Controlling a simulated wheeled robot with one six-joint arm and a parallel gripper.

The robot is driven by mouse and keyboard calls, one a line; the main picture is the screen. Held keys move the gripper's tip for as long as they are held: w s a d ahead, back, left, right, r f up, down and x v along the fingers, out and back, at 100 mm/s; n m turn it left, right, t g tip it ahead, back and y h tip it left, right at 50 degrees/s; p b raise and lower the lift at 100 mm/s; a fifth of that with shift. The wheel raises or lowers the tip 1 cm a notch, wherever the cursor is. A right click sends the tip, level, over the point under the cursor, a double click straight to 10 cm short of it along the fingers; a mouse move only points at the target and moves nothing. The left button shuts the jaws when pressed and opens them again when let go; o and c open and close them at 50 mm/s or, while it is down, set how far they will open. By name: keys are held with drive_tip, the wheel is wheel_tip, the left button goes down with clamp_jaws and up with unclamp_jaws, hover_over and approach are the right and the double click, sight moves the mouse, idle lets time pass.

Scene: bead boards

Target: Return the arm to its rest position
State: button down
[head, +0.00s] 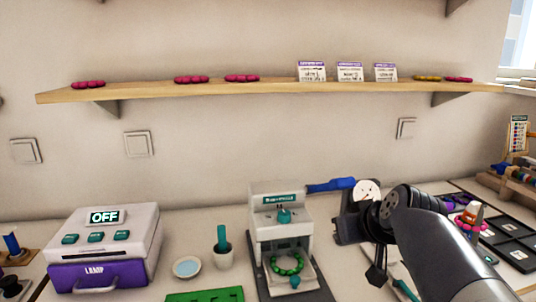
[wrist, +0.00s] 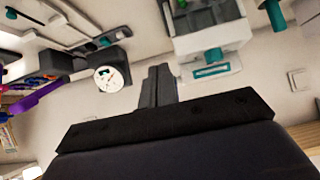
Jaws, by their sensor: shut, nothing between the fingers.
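My arm, dark grey and black, comes in from the lower right of the head view.
A green bead ring (head: 287,264) sits in the press. A round dial (head: 367,190) and a blue handle (head: 331,185) are close to my wrist. The lamp box (head: 105,245) reads OFF.

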wheel_tip(320, 180, up, 6)
drive_tip(key=w+g+p, duration=0.1)
drive_tip(key=g+p, duration=0.2)
drive_tip(key=p, duration=0.8)
drive_tip(key=shift+w+a+r+h, duration=0.15)
drive_tip(key=shift+w+a+h, duration=0.05)
drive_tip(key=shift+w+h, duration=0.1)
drive_tip(key=shift+p, duration=0.3)
drive_tip(key=shift+s, duration=0.1)
